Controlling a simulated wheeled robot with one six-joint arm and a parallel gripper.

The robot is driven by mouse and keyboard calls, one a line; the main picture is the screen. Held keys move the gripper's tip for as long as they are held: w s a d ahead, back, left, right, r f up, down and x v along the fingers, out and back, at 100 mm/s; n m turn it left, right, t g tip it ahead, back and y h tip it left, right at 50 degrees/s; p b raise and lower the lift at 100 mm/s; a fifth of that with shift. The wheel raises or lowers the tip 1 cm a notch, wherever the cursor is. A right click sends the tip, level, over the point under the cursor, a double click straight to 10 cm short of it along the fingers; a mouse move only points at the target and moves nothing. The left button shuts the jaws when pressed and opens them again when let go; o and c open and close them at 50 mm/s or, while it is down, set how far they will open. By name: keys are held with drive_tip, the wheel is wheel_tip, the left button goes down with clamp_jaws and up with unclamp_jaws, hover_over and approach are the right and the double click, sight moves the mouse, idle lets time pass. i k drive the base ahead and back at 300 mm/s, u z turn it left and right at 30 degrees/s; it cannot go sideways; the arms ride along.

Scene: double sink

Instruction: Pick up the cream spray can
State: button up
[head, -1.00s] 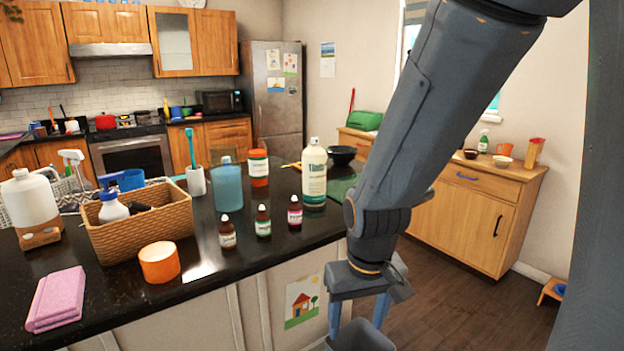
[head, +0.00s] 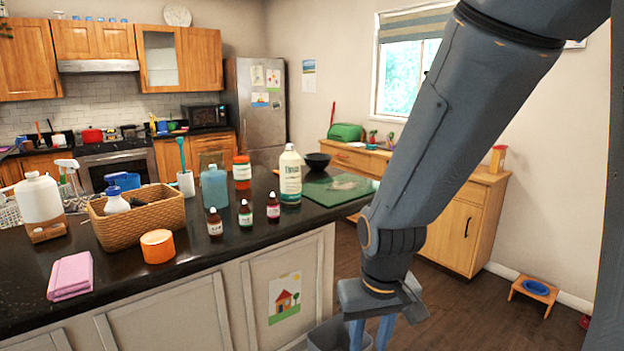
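A tall cream container with a white top and a printed label (head: 290,178), the one that best matches the cream spray can, stands upright on the dark counter. It is near the counter's right end, beside a green board. I cannot make out a spray nozzle on it. My gripper (head: 371,338) points down at the bottom of the head view, right of the counter's end and apart from the can. Its two blue fingers stand apart with nothing visible between them. Their tips are cut off by the picture's edge.
Several small brown bottles (head: 245,217) stand left of the can. A blue bottle (head: 214,188) and an orange jar (head: 242,172) are close behind them. A dark bowl (head: 317,160) is behind the green board (head: 325,193). A grey bin-like object (head: 325,338) is low by my gripper.

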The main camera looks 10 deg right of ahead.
sight(290, 169)
drive_tip(key=z, duration=0.85)
drive_tip(key=i, duration=1)
drive_tip(key=u, duration=0.3)
